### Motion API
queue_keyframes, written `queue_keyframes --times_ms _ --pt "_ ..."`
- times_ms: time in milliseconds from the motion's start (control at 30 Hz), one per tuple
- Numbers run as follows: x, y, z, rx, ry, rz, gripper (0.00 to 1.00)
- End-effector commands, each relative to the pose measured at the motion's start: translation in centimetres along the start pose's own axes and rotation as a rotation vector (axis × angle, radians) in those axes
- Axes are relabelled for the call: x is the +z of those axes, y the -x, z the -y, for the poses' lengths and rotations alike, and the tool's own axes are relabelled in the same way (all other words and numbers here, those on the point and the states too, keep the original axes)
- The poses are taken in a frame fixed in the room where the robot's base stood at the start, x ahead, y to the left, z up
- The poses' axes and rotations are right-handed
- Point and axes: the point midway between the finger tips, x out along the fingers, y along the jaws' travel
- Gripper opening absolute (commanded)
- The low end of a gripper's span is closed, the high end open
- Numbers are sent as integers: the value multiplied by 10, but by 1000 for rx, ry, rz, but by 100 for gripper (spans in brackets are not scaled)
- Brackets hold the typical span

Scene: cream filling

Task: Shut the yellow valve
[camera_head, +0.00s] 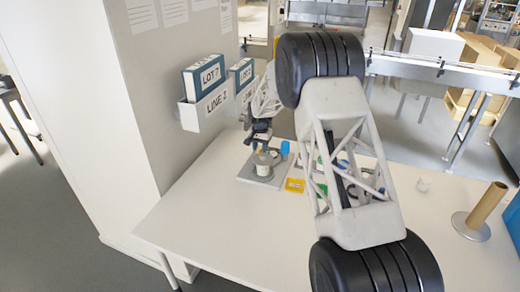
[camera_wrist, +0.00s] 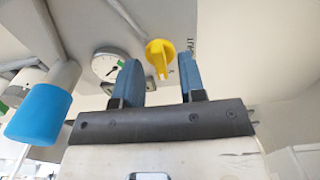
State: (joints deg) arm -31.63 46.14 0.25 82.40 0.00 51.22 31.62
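The yellow valve (camera_wrist: 160,50) has a round base and a narrow flat handle pointing down in the wrist view. My gripper (camera_wrist: 158,60) has its two blue fingers apart, one on each side of the valve handle. Clear gaps show between the handle and both fingers, so nothing is held. How deep the handle lies between the fingertips is hard to tell. In the head view my gripper (camera_head: 262,132) is over the small unit on a grey plate (camera_head: 262,176) at the table's left; the valve is too small to make out there.
A round dial gauge (camera_wrist: 110,65) is left of the valve, and a blue cylinder (camera_wrist: 38,113) on a grey arm is farther left. On the white table (camera_head: 225,222) lies a yellow card (camera_head: 295,185). A brown tube on a stand (camera_head: 485,207) is at right. The table's front left is clear.

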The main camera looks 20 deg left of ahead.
Motion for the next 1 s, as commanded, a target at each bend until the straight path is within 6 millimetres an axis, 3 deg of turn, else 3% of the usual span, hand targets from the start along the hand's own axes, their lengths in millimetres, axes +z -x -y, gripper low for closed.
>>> queue_keyframes --times_ms 433,667,1000 --pt "0 -8 0 0 0 0 37" --pt "0 -8 0 0 0 0 2" --pt "0 -8 0 0 12 0 0"
